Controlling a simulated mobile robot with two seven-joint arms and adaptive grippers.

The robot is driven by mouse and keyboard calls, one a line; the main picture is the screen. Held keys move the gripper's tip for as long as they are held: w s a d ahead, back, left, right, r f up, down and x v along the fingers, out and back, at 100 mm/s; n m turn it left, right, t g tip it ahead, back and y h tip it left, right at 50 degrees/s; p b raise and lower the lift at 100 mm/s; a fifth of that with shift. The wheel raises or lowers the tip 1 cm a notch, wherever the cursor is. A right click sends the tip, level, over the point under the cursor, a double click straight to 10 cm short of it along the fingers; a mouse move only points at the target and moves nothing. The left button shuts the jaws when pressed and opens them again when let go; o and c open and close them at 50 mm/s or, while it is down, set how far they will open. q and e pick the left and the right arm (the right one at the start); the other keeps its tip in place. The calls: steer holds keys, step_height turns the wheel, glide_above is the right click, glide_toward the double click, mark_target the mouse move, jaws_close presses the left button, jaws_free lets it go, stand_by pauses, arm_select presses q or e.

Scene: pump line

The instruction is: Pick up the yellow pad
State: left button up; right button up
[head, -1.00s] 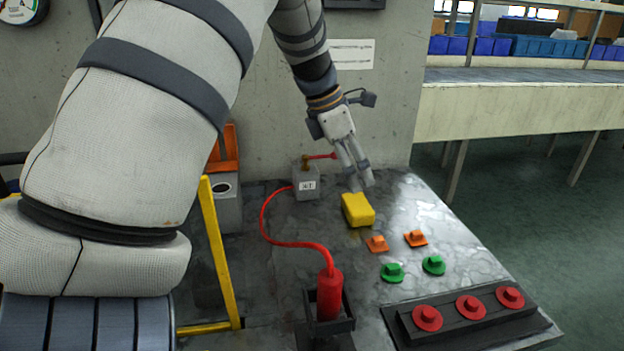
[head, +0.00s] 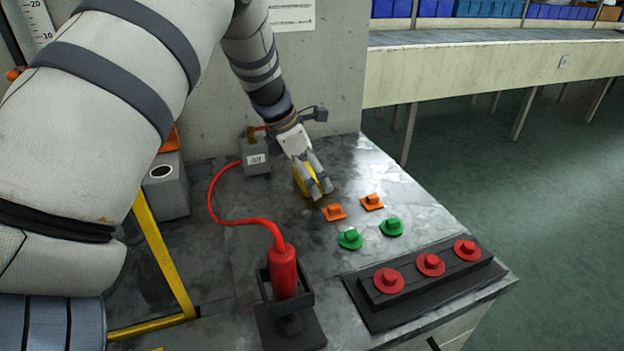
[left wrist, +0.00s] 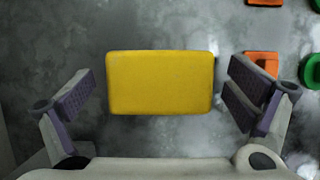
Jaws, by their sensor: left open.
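The yellow pad (head: 304,181) lies on the grey worktop (head: 400,190). In the head view my left gripper (head: 320,190) hides most of it. In the left wrist view the whole yellow pad (left wrist: 160,82) shows as a block with rounded corners. My left gripper (left wrist: 160,105) is open there, with one finger on each side of the pad and a gap between each finger and it. I cannot tell how far above the worktop the fingertips are. My right gripper is not in view.
Two orange pieces (head: 372,202) and two green pieces (head: 391,227) lie right of the pad. A black block with red knobs (head: 431,265) is at the front right. A red cylinder (head: 284,272) with a red hose (head: 216,200) runs to a grey box (head: 255,158).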

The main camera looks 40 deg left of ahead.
arm_select(q)
steer(key=shift+r, duration=0.25)
steer(key=shift+c, duration=1.4)
steer(key=c, duration=0.9)
steer(key=shift+o, duration=0.2)
